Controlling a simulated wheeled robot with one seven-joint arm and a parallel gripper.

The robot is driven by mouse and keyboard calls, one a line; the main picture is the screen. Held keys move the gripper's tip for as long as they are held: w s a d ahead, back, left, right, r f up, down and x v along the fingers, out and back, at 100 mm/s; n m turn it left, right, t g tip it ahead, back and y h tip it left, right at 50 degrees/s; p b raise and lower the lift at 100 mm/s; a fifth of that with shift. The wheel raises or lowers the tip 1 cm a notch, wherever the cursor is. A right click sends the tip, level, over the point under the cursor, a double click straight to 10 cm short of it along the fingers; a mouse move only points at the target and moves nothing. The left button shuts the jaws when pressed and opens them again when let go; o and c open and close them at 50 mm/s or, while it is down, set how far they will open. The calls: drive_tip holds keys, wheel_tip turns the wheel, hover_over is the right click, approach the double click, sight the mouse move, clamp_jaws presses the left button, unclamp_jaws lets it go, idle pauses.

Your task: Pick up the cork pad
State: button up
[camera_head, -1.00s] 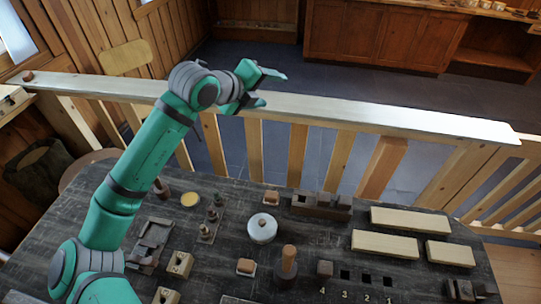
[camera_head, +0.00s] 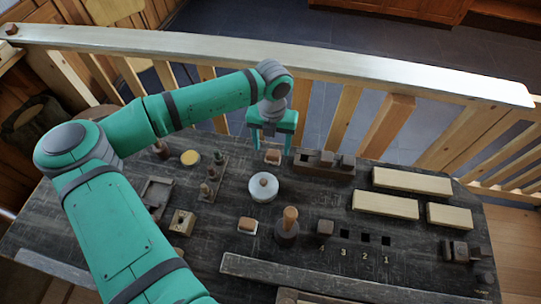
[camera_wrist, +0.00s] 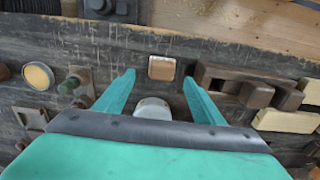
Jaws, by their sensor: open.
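A small tan-brown rounded pad (camera_head: 273,157) on a paler base lies near the far edge of the dark table; it also shows in the wrist view (camera_wrist: 162,68). A similar pad (camera_head: 247,225) lies nearer the front. A round yellow-tan disc (camera_head: 190,158) lies further left and also shows in the wrist view (camera_wrist: 38,76). I cannot tell for certain which is the cork pad. My gripper (camera_head: 272,147) is open and empty, pointing down above the far pad. In the wrist view that pad shows between and just beyond my fingertips (camera_wrist: 159,76).
A dark wooden block holder (camera_head: 323,165) stands just right of my gripper. A white round pot (camera_head: 263,187) with a knob stands in front. Small posts on a board (camera_head: 213,180) are to the left. Pale bars (camera_head: 411,181) lie right. A railing (camera_head: 330,68) runs behind the table.

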sight(273, 153)
drive_tip(key=shift+d+f, duration=0.2)
drive_tip(key=shift+f, duration=0.05)
drive_tip(key=shift+w+a+f, duration=0.1)
drive_tip(key=shift+f, duration=2.25)
drive_tip(key=shift+c, duration=0.5)
drive_tip(key=shift+w, duration=0.1)
drive_tip(key=c, duration=1)
drive_tip(key=shift+a, duration=0.1)
